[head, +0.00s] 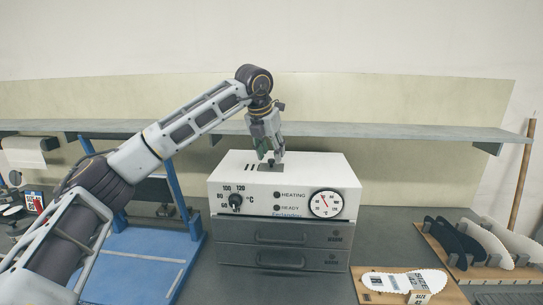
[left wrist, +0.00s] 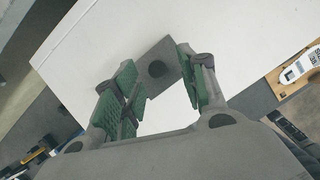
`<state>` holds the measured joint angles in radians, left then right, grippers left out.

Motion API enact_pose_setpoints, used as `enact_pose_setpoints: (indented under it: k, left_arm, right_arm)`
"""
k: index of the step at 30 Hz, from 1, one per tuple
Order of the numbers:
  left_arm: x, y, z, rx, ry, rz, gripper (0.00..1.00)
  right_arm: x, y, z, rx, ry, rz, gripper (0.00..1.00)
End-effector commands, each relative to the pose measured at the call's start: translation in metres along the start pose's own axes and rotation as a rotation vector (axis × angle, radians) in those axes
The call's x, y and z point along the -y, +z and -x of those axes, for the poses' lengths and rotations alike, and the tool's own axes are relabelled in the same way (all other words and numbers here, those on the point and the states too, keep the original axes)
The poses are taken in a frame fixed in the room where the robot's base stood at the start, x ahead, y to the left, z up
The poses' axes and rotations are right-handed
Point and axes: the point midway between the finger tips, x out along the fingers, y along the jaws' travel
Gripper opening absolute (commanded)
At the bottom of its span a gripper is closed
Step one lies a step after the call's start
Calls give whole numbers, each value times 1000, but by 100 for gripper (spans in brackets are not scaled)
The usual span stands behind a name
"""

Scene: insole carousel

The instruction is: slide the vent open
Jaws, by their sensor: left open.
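The vent slide is a small grey plate (head: 271,167) with a dark round knob, lying on top of the white oven (head: 330,168). A few dark slots (head: 250,167) show uncovered to the left of the plate. In the left wrist view the plate (left wrist: 148,52) and its knob (left wrist: 157,68) appear between the green finger pads. My left gripper (head: 270,158) points down over the plate, its fingers apart on either side of the knob. I cannot tell whether a pad touches the knob. The fingers partly hide the knob in the head view. My right gripper is not in view.
The oven front has a temperature knob (head: 235,201), a dial (head: 326,204) and grey drawers (head: 299,246) below. A shelf (head: 400,133) runs behind the oven. A blue frame (head: 140,262) stands left; a white insole (head: 405,281) and a rack of insoles (head: 487,262) lie right.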

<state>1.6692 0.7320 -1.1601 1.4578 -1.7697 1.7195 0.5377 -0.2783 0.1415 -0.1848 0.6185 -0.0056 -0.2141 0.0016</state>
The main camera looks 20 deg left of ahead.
Motion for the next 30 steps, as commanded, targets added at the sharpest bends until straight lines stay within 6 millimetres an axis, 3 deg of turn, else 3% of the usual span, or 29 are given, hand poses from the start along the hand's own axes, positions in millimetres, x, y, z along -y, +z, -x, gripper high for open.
enact_pose_setpoints:
  k: [18, 30]
  left_arm:
    - [1, 2, 86, 4, -1, -1, 42]
    - [1, 1, 101, 2, -1, -1, 42]
  right_arm:
    - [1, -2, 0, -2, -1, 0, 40]
    - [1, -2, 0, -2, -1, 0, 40]
